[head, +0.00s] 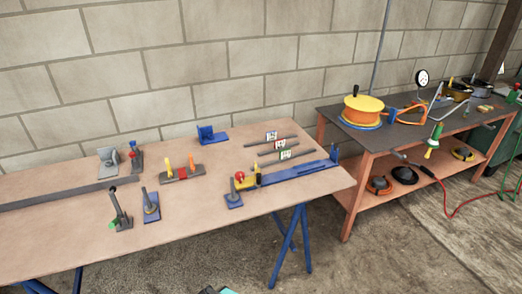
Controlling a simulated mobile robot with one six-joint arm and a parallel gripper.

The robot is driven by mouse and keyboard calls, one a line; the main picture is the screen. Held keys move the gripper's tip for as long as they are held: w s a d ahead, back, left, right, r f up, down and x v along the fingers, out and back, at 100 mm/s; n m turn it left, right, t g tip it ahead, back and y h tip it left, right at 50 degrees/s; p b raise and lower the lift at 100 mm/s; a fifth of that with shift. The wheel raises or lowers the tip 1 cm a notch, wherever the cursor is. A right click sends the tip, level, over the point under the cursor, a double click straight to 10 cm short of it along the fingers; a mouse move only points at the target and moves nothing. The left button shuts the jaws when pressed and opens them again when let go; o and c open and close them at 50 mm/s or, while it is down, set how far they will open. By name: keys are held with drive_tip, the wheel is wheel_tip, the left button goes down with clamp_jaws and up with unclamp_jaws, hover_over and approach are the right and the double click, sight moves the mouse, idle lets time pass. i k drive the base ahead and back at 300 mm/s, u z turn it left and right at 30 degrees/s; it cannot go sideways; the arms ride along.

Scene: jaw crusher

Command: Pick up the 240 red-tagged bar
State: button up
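Several thin dark bars lie side by side on the right part of the wooden table, behind a long blue rail (300,172). The rear bar (287,138) carries a small white tag (271,136) with coloured marks. The bar in front of it (296,146) has a tag with red on it (279,144). The front bar (301,154) has a white tag with green and some dark marks (285,154). The numbers are too small to read, so I cannot tell which is the 240 bar. My gripper is not recognisable in this view.
The wooden table (80,228) also holds a yellow clamp with a red knob (242,181), a red-and-yellow fixture (182,173), a blue bracket (211,135) and upright tools at left. A workbench (385,138) with a yellow drum (363,109) stands at right. A block wall is behind.

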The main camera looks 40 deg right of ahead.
sight(279, 145)
drive_tip(key=u, duration=0.2)
drive_tip(key=k, duration=0.3)
drive_tip(key=u, duration=2.7)
drive_tip(key=k, duration=1.8)
drive_tip(key=z, duration=0.1)
